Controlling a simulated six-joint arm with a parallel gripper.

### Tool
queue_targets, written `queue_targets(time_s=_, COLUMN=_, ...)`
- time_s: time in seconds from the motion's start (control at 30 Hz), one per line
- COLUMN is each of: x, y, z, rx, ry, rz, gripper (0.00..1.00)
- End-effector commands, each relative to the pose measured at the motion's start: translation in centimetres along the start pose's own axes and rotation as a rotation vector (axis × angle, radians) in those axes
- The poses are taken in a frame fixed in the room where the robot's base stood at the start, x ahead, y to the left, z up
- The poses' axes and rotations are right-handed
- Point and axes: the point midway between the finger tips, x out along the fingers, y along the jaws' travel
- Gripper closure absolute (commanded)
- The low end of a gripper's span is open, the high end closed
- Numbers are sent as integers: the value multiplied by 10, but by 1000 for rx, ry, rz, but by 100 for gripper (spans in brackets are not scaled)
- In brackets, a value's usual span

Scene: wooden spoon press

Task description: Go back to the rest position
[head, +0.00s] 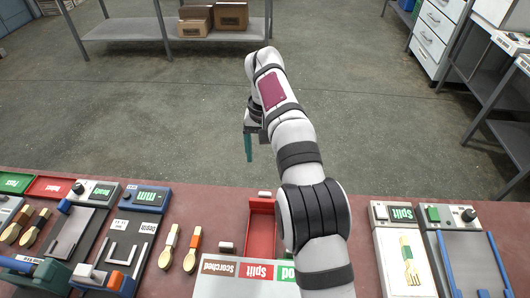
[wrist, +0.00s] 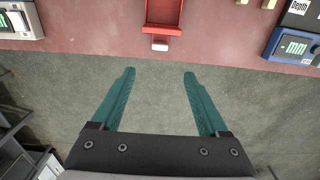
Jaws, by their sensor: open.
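My gripper (wrist: 158,85) is open and empty in the wrist view, its two teal fingers spread apart over the grey floor. In the head view my gripper (head: 248,146) hangs off the far edge of the red-brown bench (head: 229,196), with the fingers pointing down. My arm reaches from the lower right of the head view across the bench to it. Nothing is between the fingers.
A red tray (head: 260,238) stands on the bench behind a sign board with Scorched and Split labels (head: 240,269). Wooden spoons (head: 191,250) lie left of it. A Split machine (head: 401,250) holding a spoon stands right. Shelving (head: 175,27) is far off.

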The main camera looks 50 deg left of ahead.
Motion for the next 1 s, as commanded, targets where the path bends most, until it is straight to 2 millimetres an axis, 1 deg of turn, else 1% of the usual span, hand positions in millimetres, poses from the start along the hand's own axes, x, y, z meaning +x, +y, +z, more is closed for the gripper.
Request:
queue_targets(time_s=0.2, x=0, y=0, z=0, rx=0, ry=0, rz=0, gripper=22)
queue_targets(time_s=0.27, x=-1, y=3, z=0, rx=5, ry=0, rz=0, gripper=22)
queue_targets(time_s=0.33, x=-12, y=22, z=3, rx=45, ry=0, rz=-4, gripper=22)
queue_targets(time_s=0.37, x=-21, y=38, z=7, rx=78, ry=-2, rz=-8, gripper=22)
queue_targets(time_s=0.43, x=-48, y=90, z=27, rx=190, ry=-5, rz=-21, gripper=22)
queue_targets(time_s=0.47, x=-60, y=116, z=41, rx=249, ry=-7, rz=-29, gripper=22)
queue_targets(time_s=0.5, x=-75, y=149, z=66, rx=337, ry=-10, rz=-40, gripper=22)
queue_targets(time_s=0.53, x=-84, y=172, z=88, rx=402, ry=-10, rz=-48, gripper=22)
queue_targets(time_s=0.57, x=-92, y=191, z=113, rx=469, ry=-12, rz=-58, gripper=22)
queue_targets(time_s=0.6, x=-99, y=213, z=149, rx=562, ry=-13, rz=-71, gripper=22)
queue_targets(time_s=0.67, x=-103, y=236, z=209, rx=705, ry=-12, rz=-91, gripper=22)
queue_targets(time_s=0.7, x=-101, y=244, z=249, rx=802, ry=-10, rz=-105, gripper=22)
queue_targets(time_s=0.77, x=-91, y=245, z=304, rx=936, ry=-5, rz=-123, gripper=22)
queue_targets(time_s=0.8, x=-81, y=240, z=335, rx=1017, ry=-2, rz=-136, gripper=22)
queue_targets(time_s=0.83, x=-73, y=235, z=354, rx=1070, ry=-1, rz=-143, gripper=22)
queue_targets(time_s=0.9, x=-56, y=223, z=388, rx=1170, ry=3, rz=-157, gripper=22)
queue_targets(time_s=1.0, x=-39, y=210, z=411, rx=1250, ry=7, rz=-169, gripper=22)
